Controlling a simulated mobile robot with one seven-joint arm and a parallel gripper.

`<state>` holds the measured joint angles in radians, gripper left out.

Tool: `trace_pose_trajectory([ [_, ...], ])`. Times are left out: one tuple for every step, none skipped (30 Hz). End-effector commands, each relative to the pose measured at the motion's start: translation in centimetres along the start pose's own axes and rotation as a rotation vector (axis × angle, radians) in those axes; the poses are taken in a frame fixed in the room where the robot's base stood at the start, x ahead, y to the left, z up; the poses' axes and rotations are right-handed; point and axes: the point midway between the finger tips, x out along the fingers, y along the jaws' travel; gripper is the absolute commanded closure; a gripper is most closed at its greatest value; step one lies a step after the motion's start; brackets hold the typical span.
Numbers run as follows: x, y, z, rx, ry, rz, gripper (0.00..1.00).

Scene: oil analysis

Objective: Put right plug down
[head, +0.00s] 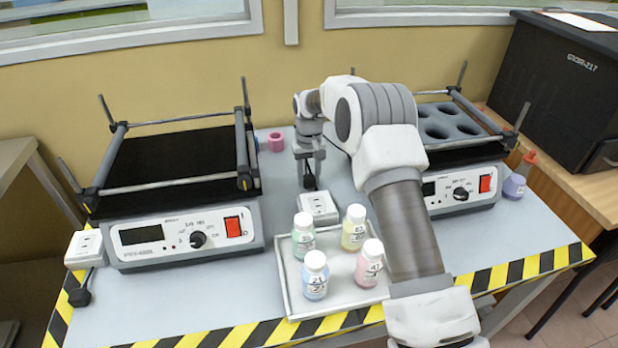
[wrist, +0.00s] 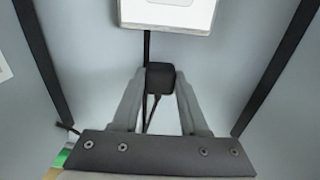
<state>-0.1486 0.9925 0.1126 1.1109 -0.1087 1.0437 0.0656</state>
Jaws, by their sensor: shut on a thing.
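My gripper (head: 309,170) points down over the middle of the table, behind the white socket (head: 318,206). It is shut on a small black plug (head: 310,182), which also shows between the fingertips in the wrist view (wrist: 160,77). In the wrist view the plug is just below the socket (wrist: 168,13) in the picture, apart from it, with a thin dark cable trailing. I cannot tell whether the plug touches the table. Another black plug (head: 80,297) lies at the table's left edge near a second white socket (head: 86,248).
A tray (head: 338,297) with several capped bottles stands in front of the middle socket. A shaker (head: 185,235) is at left, another (head: 465,190) at right, partly behind my arm. A pink ring (head: 276,141) and a purple bottle (head: 518,180) stand on the table.

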Motion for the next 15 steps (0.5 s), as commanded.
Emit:
trace_pose_trajectory([
  [0.0,0.0,0.0,0.000,0.000,0.000,1.00],
  [0.1,0.0,0.0,0.000,0.000,0.000,1.00],
  [0.2,0.0,0.0,0.000,0.000,0.000,1.00],
  [0.4,0.0,0.0,0.000,0.000,0.000,1.00],
  [0.5,0.0,0.0,0.000,0.000,0.000,1.00],
  [0.6,0.0,0.0,0.000,0.000,0.000,1.00],
  [0.7,0.0,0.0,0.000,0.000,0.000,1.00],
  [0.8,0.0,0.0,0.000,0.000,0.000,1.00],
  [0.9,0.0,0.0,0.000,0.000,0.000,1.00],
  [1.0,0.0,0.0,0.000,0.000,0.000,1.00],
  [1.1,0.0,0.0,0.000,0.000,0.000,1.00],
  [1.2,0.0,0.0,0.000,0.000,0.000,1.00],
  [1.2,0.0,0.0,0.000,0.000,0.000,1.00],
  [1.2,0.0,0.0,0.000,0.000,0.000,1.00],
  [1.2,0.0,0.0,0.000,0.000,0.000,1.00],
])
